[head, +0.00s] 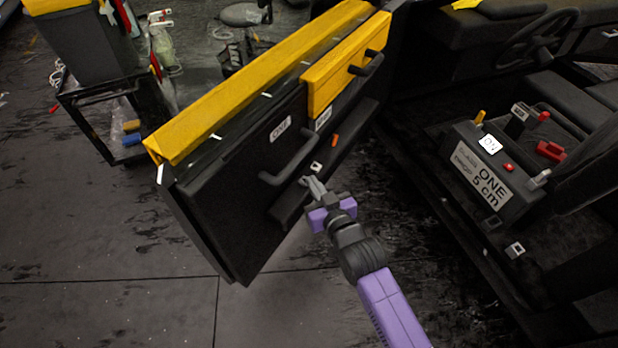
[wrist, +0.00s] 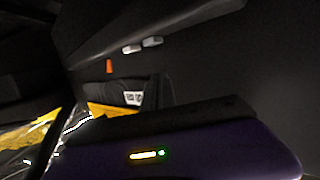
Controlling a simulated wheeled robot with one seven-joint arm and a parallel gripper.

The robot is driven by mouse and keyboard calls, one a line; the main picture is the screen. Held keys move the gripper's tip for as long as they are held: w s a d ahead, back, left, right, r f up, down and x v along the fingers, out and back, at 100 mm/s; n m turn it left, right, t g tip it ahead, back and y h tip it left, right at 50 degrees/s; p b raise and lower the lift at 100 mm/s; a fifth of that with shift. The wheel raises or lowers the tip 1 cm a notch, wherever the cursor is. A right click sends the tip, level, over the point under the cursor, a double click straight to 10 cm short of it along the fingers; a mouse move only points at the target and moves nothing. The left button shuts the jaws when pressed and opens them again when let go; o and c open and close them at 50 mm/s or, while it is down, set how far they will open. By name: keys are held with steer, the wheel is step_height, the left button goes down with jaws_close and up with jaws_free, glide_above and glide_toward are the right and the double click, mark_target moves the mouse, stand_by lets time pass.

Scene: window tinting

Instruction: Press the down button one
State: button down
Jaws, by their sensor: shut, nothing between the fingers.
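An open black car door with a yellow top edge (head: 260,75) stands in the middle of the head view. A small pale button (head: 316,166) sits on the door's armrest, with an orange piece (head: 334,141) farther along. The wrist view shows two pale buttons (wrist: 152,41) close together and the orange piece (wrist: 109,66); I cannot read which is the down button. My gripper (head: 308,182) is shut and empty, just below the pale button in the head view. I cannot tell whether it touches the armrest.
A door pull handle (head: 292,160) juts out left of my gripper. A grey box marked ONE 5 cm (head: 490,175) stands on the car floor at right. A cart (head: 110,95) stands at upper left. The floor at lower left is clear.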

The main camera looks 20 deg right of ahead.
steer(key=v, duration=0.5)
steer(key=shift+r, duration=0.15)
steer(key=shift+r, duration=0.1)
stand_by(0.6)
steer(key=r+v, duration=0.2)
steer(key=v, duration=3.5)
steer(key=shift+r+g, duration=0.3)
steer(key=shift+r, duration=0.05)
steer(key=shift+d, duration=0.15)
